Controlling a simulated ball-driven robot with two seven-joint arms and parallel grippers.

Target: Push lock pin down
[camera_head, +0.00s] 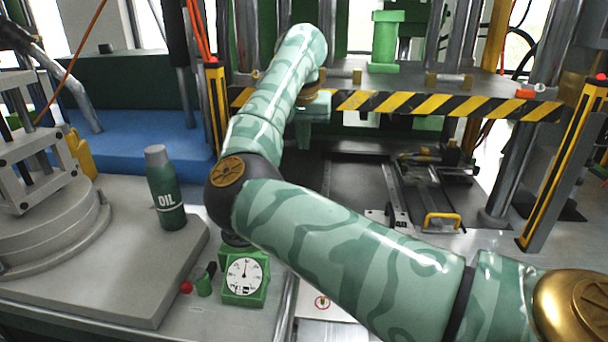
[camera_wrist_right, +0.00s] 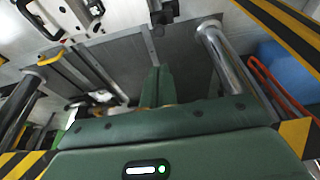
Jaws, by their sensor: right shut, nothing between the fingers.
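My right gripper (camera_head: 308,136) is at the far end of my camouflage-patterned right arm, just below the striped beam of the press. In the right wrist view its two green fingers (camera_wrist_right: 157,86) are together with nothing between them. They point into the machine, between metal columns. I cannot single out the lock pin with certainty in either view. Brass-coloured fittings (camera_head: 448,80) sit on the press plate above the striped beam. My arm covers part of the press, and my left gripper does not show.
The yellow-black striped beam (camera_head: 400,104) crosses close to my right gripper. A rail assembly with a yellow handle (camera_head: 441,221) lies to its right. An OIL bottle (camera_head: 166,190) and a green dial gauge (camera_head: 244,277) stand on the left. A steel column (camera_wrist_right: 221,56) is right of my fingers.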

